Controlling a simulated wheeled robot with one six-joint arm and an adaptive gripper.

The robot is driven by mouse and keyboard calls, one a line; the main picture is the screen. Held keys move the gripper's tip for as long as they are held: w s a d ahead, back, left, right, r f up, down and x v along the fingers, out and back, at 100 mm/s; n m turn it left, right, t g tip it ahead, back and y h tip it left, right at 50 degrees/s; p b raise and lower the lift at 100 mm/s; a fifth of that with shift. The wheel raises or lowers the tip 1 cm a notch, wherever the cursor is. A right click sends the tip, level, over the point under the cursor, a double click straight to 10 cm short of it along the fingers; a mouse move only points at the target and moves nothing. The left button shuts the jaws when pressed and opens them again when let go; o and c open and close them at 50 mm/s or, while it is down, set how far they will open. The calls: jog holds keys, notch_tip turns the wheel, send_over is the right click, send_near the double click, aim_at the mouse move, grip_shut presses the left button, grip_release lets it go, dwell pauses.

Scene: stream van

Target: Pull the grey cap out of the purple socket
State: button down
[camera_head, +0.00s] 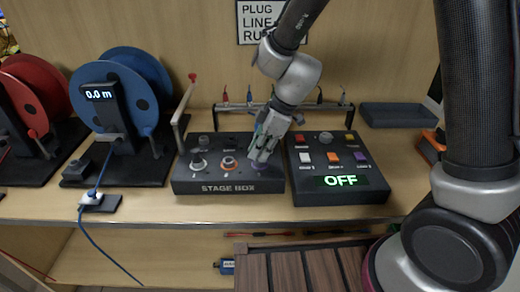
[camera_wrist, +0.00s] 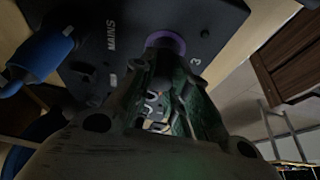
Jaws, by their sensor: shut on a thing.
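The purple socket (camera_head: 259,164) is at the front right of the black stage box (camera_head: 229,187). My gripper (camera_head: 262,152) reaches down to it from above and hides most of it. In the wrist view the purple socket's ring (camera_wrist: 166,40) shows just beyond my gripper's fingertips (camera_wrist: 165,62), near the number 3. My gripper is shut at the socket's mouth. The grey cap is largely hidden between the fingers, and I cannot tell how far it sits in the socket.
The box also has an orange-ringed socket (camera_head: 229,163) and a light-ringed one (camera_head: 198,163). A control box (camera_head: 340,195) with buttons and an "OFF" display stands close on the right. Blue (camera_head: 138,80) and red (camera_head: 40,85) reels stand left. A blue connector (camera_wrist: 38,52) shows in the wrist view.

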jog(key=shift+r, duration=0.75)
jog(key=shift+r, duration=0.35)
jog(key=shift+r, duration=0.35)
jog(key=shift+r, duration=0.1)
jog(key=shift+r, duration=1.4)
